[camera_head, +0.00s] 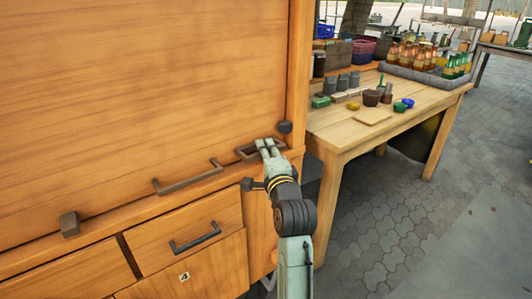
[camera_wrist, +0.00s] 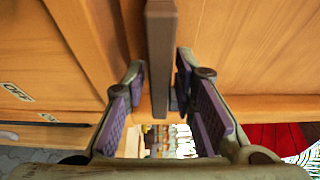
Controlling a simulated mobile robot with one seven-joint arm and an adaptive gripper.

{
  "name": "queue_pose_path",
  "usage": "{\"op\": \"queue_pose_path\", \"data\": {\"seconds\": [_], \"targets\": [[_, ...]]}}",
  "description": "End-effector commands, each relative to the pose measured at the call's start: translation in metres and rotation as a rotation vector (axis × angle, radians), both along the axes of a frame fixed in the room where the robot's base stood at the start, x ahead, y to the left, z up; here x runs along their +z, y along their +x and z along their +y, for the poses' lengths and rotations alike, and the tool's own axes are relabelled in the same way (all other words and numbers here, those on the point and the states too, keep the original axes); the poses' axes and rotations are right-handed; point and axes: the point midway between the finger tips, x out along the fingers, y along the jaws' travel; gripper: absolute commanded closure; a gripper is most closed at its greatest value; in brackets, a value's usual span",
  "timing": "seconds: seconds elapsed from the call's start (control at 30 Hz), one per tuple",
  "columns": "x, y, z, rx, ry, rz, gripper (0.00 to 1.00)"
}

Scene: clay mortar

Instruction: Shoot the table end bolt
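A dark metal bar handle (camera_head: 248,151), seemingly the table end bolt, sits low on the right end of the wooden panel (camera_head: 150,90), on the side near the workbench. My gripper (camera_head: 266,146) is at this handle, its two fingers close together over the handle's right part. In the wrist view the dark bar (camera_wrist: 162,60) runs upright between the fingertips of my gripper (camera_wrist: 160,75), one finger on each side. A small dark block (camera_head: 285,127) is on the frame above my fingers.
A similar handle (camera_head: 188,178) and a dark block (camera_head: 69,224) lie further left. Drawers with a bar pull (camera_head: 195,237) are below. The wooden workbench (camera_head: 420,105) at right bears pots, jars and a tray of bottles. Paved floor (camera_head: 400,220) is open in front of it.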

Motion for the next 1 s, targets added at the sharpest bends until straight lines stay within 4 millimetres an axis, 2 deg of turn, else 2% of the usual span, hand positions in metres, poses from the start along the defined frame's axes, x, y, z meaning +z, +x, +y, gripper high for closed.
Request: {"op": "queue_pose_path", "data": {"seconds": [0.33, 0.9, 1.0], "targets": [[0.0000, -0.0002, -0.0001, 0.000, 0.000, 0.000, 1.00], [-0.0003, -0.0002, -0.0003, 0.000, 0.001, 0.001, 1.00], [0.0011, 0.0039, -0.0059, -0.001, 0.002, 0.004, 1.00]]}}
